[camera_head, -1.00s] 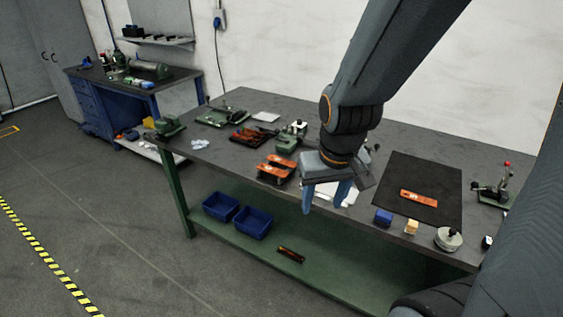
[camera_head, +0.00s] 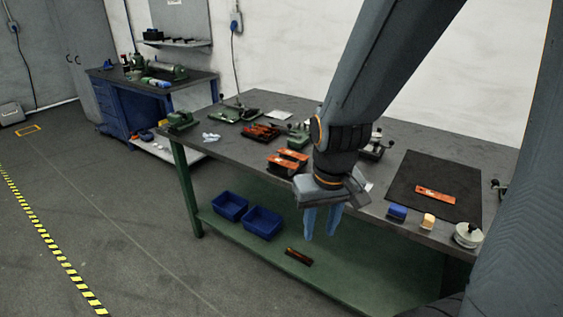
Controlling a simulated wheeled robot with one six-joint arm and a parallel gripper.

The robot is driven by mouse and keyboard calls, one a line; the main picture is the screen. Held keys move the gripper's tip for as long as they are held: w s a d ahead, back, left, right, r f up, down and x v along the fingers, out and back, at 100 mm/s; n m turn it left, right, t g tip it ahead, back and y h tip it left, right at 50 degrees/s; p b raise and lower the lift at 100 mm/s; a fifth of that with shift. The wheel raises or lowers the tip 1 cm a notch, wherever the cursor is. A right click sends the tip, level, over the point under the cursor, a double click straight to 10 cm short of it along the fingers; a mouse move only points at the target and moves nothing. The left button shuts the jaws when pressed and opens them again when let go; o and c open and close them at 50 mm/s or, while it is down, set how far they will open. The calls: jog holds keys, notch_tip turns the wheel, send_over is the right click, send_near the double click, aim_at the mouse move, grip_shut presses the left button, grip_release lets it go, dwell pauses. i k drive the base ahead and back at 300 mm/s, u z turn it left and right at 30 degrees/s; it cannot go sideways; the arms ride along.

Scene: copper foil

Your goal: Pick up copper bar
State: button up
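A flat copper-orange bar (camera_head: 435,194) with a pale mark lies on a black mat (camera_head: 405,187) at the right of the workbench. It looks like the copper bar, though other orange pieces are in view. My gripper (camera_head: 321,237) points down in front of the bench's front edge, left of the mat and apart from the bar. Its two blue-grey fingers are spread with a gap between them, and nothing shows in the gap.
The workbench (camera_head: 230,153) also holds orange blocks (camera_head: 288,160), a blue block (camera_head: 397,212), a yellowish block (camera_head: 428,221) and a round pale-topped item (camera_head: 467,235). Blue bins (camera_head: 262,222) and a dark orange piece (camera_head: 299,257) lie on the lower shelf (camera_head: 350,270).

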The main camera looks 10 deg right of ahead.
aim_at(292, 154)
jog(key=u, duration=0.3)
jog(key=k, duration=0.4)
jog(key=u, duration=1.05)
jog(key=i, duration=1.5)
jog(key=z, duration=0.4)
jog(key=i, duration=0.9)
jog(key=z, duration=1.45)
jog(key=i, duration=0.65)
jog(key=z, duration=0.65)
